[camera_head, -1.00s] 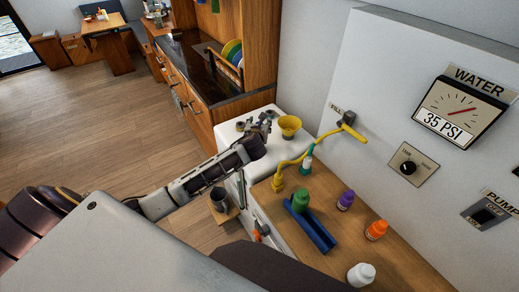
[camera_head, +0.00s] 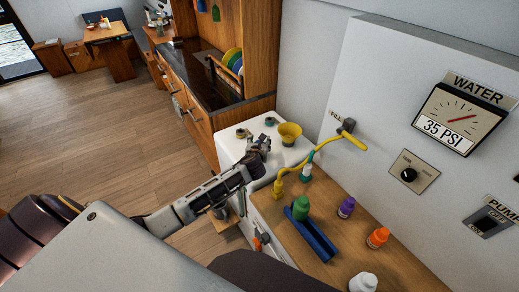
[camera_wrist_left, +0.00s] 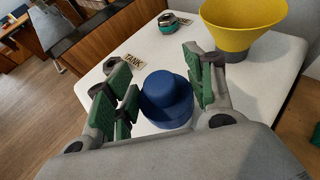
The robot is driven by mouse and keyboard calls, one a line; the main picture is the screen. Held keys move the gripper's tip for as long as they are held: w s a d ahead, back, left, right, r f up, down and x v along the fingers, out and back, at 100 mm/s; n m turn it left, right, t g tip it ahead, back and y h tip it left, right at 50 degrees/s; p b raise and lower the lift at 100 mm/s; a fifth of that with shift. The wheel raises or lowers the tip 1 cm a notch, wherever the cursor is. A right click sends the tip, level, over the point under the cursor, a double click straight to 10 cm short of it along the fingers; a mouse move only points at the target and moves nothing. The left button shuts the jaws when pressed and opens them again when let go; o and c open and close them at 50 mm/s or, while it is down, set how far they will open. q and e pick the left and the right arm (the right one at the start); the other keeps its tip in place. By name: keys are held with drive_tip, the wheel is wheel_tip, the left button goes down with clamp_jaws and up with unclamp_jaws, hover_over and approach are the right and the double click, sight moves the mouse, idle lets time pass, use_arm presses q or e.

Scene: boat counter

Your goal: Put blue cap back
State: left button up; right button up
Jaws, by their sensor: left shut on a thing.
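A blue cap (camera_wrist_left: 167,98), round with a narrower raised top, sits between the green-padded fingers of my left gripper (camera_wrist_left: 163,95) in the left wrist view. The gripper is shut on it, above the white tank top (camera_wrist_left: 265,75). In the head view my left gripper (camera_head: 262,145) is over the tank top, and the cap cannot be made out. A dark ring (camera_wrist_left: 58,48), perhaps the tank opening, lies beside the TANK label (camera_wrist_left: 134,58); it also shows in the head view (camera_head: 243,133). My right gripper is not in view.
A yellow funnel (camera_head: 289,133) and a small teal-black item (camera_wrist_left: 168,22) stand on the tank top. A yellow hose (camera_head: 300,170) runs near the wooden counter (camera_head: 345,275), with a blue tray (camera_head: 312,236) and green (camera_head: 301,207), purple (camera_head: 346,207), orange (camera_head: 378,237) and white (camera_head: 363,282) bottles.

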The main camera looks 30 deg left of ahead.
use_arm(q)
drive_tip(key=shift+f, duration=1.85)
drive_tip(key=shift+f, duration=0.15)
drive_tip(key=o, duration=1)
drive_tip(key=shift+s, duration=0.1)
drive_tip(key=v, duration=1.2)
drive_tip(key=shift+r, duration=0.2)
